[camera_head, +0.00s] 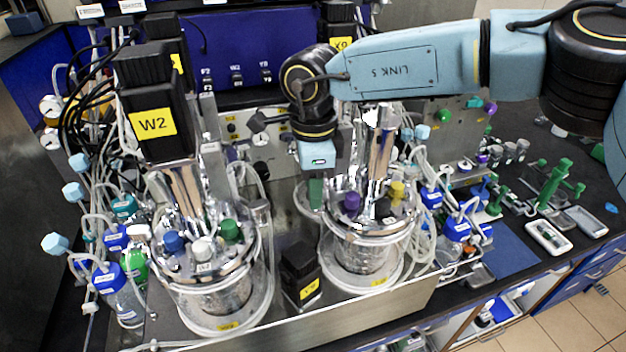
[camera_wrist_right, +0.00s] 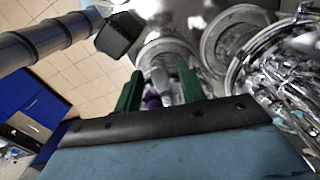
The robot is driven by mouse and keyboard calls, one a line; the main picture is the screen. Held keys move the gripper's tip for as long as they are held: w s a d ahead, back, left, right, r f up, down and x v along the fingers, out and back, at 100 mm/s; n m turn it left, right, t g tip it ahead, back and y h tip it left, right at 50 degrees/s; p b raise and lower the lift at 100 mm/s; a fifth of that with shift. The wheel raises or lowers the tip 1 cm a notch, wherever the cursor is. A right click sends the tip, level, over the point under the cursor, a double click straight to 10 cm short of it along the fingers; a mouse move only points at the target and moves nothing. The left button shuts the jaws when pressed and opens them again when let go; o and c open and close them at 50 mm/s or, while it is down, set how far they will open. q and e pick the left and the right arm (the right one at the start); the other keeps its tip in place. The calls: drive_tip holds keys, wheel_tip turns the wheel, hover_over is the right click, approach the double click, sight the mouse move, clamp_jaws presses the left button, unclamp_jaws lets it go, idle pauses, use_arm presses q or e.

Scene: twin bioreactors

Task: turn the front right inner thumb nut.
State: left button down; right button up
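My right gripper (camera_head: 316,195) points down beside the right glass vessel (camera_head: 362,255), at the left of its metal lid. In the right wrist view its two green fingers (camera_wrist_right: 159,90) stand apart, so it is open. A pale grey knob-like part (camera_wrist_right: 160,82) and a bit of purple show in the gap; I cannot tell whether the fingers touch them. On the right vessel's lid are a purple thumb nut (camera_head: 351,201), a black one (camera_head: 383,208) and a yellow one (camera_head: 397,190). I cannot tell for sure which is the front right inner nut. My left gripper is not in view.
The left vessel (camera_head: 215,290) carries blue (camera_head: 172,242), white (camera_head: 203,250) and green (camera_head: 231,230) nuts, with the tall black W2 motor (camera_head: 153,110) above. A black block (camera_head: 300,272) stands between the vessels. Tubes and bottles crowd both sides.

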clamp_jaws()
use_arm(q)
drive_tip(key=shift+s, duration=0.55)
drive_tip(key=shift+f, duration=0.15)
use_arm(e)
drive_tip(key=shift+s+f+n+b, duration=0.1)
drive_tip(key=shift+f+n+b, duration=0.05)
drive_tip(key=shift+n+b, duration=1.25)
drive_tip(key=n+b, duration=0.1)
drive_tip(key=n, duration=0.3)
drive_tip(key=shift+s+b, duration=0.1)
drive_tip(key=shift+b, duration=0.3)
drive_tip(key=n+b, duration=0.1)
drive_tip(key=n, duration=0.4)
drive_tip(key=shift+s+d+b, duration=0.1)
drive_tip(key=shift+d+b, duration=0.1)
drive_tip(key=shift+b, duration=0.2)
use_arm(q)
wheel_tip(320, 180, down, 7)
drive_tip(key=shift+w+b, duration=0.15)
drive_tip(key=shift+b, duration=0.3)
use_arm(e)
drive_tip(key=n, duration=0.6)
drive_tip(key=shift+d+r, duration=0.15)
drive_tip(key=shift+r, duration=0.05)
